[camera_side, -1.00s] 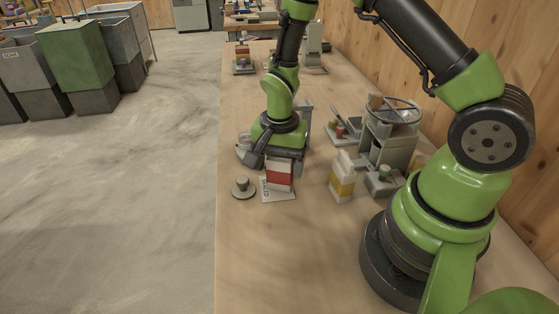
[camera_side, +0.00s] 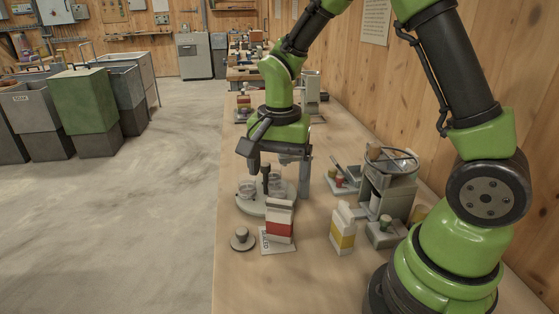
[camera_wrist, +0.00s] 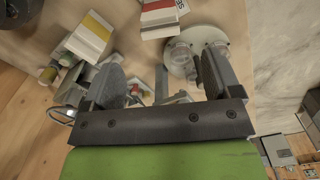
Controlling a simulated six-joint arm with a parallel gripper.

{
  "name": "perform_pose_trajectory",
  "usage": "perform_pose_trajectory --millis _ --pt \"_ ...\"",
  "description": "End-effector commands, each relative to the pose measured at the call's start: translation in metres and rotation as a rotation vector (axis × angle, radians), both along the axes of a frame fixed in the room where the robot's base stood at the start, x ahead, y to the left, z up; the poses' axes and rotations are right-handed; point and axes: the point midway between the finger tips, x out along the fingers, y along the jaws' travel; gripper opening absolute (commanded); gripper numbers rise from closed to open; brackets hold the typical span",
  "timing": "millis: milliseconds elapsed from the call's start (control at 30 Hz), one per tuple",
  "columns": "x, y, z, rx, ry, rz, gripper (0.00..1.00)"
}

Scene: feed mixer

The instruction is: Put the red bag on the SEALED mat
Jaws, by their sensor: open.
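The red bag (camera_side: 280,219), white with a red band, stands upright on the SEALED mat (camera_side: 276,246), a pale card whose lettering is partly covered by the bag. In the wrist view the bag (camera_wrist: 160,22) is at the top edge, with part of the mat's lettering (camera_wrist: 182,5) beside it. My gripper (camera_side: 285,176) is above and behind the bag, apart from it. In the wrist view my gripper (camera_wrist: 160,80) has its two fingers wide apart with nothing held between them.
A round pale stand with clear jars (camera_side: 252,203) is behind the bag. A grey knobbed weight (camera_side: 242,238) is left of the mat. A yellow-banded carton (camera_side: 342,230) and the grey mixer with a wheel (camera_side: 387,185) are to the right. The front table is clear.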

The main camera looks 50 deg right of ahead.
Motion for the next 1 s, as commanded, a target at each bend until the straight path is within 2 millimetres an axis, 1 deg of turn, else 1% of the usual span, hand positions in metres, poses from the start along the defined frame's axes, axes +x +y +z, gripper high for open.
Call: perform_pose_trajectory --millis 167,267,367,400,467,500,600,700,800,900,1000 --pt "-0.002 0.001 0.02 0.003 -0.023 0.022 0.84" --pt "-0.011 0.005 0.043 0.011 -0.082 0.087 0.84" --pt "-0.028 0.012 0.076 0.018 -0.177 0.198 0.84" --pt "-0.037 0.014 0.089 0.017 -0.22 0.251 0.84" --pt "-0.052 0.019 0.106 0.014 -0.288 0.332 0.84" --pt "-0.063 0.022 0.116 0.009 -0.332 0.386 0.84" --pt "-0.089 0.028 0.135 -0.01 -0.44 0.516 0.84" --pt "-0.113 0.034 0.145 -0.037 -0.532 0.628 0.84" --pt "-0.13 0.038 0.15 -0.064 -0.601 0.713 0.84" --pt "-0.14 0.04 0.152 -0.083 -0.644 0.766 0.84" --pt "-0.144 0.041 0.152 -0.092 -0.661 0.791 0.84"
